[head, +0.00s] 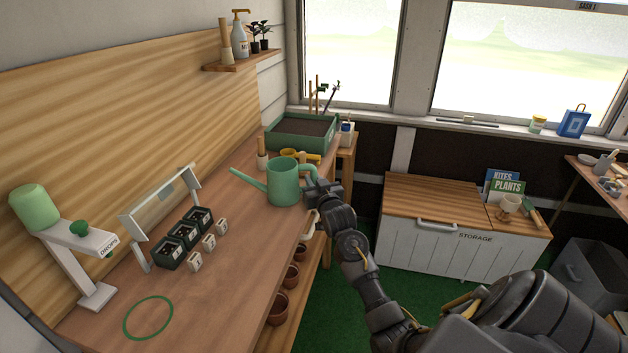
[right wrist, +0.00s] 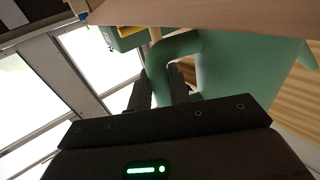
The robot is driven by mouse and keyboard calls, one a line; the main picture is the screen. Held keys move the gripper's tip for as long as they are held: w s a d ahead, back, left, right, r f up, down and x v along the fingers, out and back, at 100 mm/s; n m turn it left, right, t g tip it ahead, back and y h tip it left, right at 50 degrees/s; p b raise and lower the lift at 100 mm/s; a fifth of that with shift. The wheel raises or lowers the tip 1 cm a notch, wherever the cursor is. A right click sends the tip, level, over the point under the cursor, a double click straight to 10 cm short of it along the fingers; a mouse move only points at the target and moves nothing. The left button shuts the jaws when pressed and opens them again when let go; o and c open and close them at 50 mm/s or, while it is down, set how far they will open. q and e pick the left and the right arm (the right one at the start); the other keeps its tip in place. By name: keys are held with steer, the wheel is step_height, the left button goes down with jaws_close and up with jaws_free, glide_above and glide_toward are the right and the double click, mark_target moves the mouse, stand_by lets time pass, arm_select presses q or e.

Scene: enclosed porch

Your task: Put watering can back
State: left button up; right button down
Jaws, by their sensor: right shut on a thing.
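The green watering can (head: 284,184) is upright at the far part of the wooden bench, its spout pointing left. I cannot tell whether its base touches the bench top or is slightly above it. My right gripper (head: 314,186) is shut on the can's handle, on the right side of the can. In the right wrist view, the fingers (right wrist: 160,88) are at the handle (right wrist: 176,47), beside the can's body (right wrist: 230,75). A green ring outline (head: 128,329) is on the near bench top, with nothing standing in it. My left gripper is not in view.
A green-topped dispenser (head: 96,297) stands left of the ring. A soil tray (head: 288,143) is behind the can. A storage chest (head: 408,239) stands right.

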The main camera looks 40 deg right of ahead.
steer(key=shift+r, duration=0.1)
steer(key=c, duration=1.3)
jaws_free()
steer(key=b+v, duration=0.1)
steer(key=v, duration=1.1)
